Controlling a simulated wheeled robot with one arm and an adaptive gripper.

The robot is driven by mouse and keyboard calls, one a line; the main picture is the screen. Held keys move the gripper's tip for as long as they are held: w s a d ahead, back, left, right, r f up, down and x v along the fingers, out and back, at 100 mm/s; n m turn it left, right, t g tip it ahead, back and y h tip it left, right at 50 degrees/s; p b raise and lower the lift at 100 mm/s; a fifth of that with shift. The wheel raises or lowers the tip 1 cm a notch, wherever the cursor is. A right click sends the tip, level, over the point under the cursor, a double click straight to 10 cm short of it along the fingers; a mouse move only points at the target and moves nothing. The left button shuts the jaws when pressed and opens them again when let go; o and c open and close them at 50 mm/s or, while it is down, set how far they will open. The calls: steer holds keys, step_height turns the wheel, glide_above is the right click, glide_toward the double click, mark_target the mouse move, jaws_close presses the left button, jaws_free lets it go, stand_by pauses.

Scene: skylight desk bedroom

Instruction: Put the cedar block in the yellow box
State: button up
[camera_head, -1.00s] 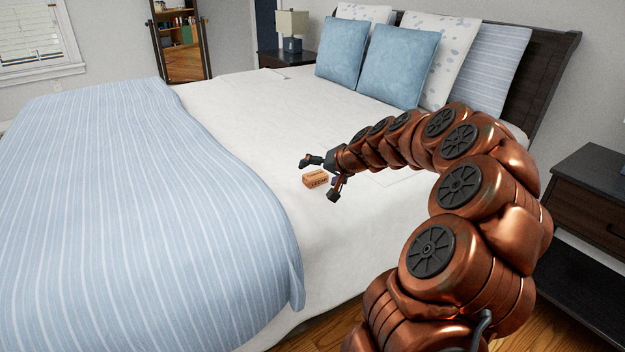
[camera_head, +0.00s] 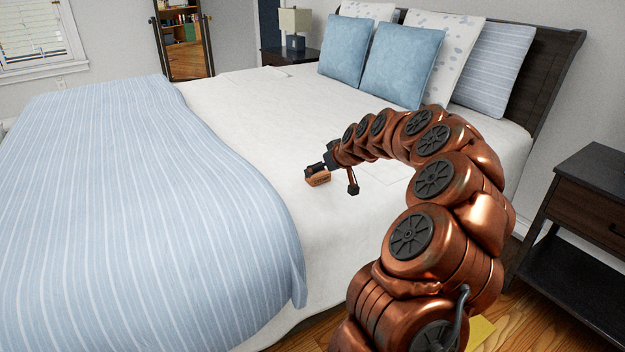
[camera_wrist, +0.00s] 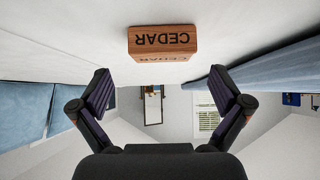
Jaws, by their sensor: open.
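The cedar block (camera_head: 318,181) is a small orange-brown block lying on the white bed sheet. In the wrist view the cedar block (camera_wrist: 162,43) shows its "CEDAR" lettering upside down, ahead of the fingertips and roughly centred between them. My gripper (camera_head: 334,178) is open and empty just right of the block; one finger overlaps the block's top in the head view. Whether it touches cannot be told. The wrist view shows my gripper (camera_wrist: 162,88) with both fingers spread wide. A yellow surface (camera_head: 482,333) shows low on the floor, mostly hidden behind my arm; it may be the yellow box.
The bed has a striped blue blanket (camera_head: 130,200) on the left and several pillows (camera_head: 400,65) at the head. A dark nightstand (camera_head: 580,225) stands at the right. The white sheet (camera_head: 250,120) around the block is mostly clear. Wooden floor shows at the bottom.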

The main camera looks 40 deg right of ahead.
steer(key=x, duration=0.4)
steer(key=shift+a+f, duration=0.1)
steer(key=shift+s, duration=0.1)
steer(key=shift+c, duration=0.2)
steer(key=c, duration=1.2)
steer(key=shift+o, duration=0.2)
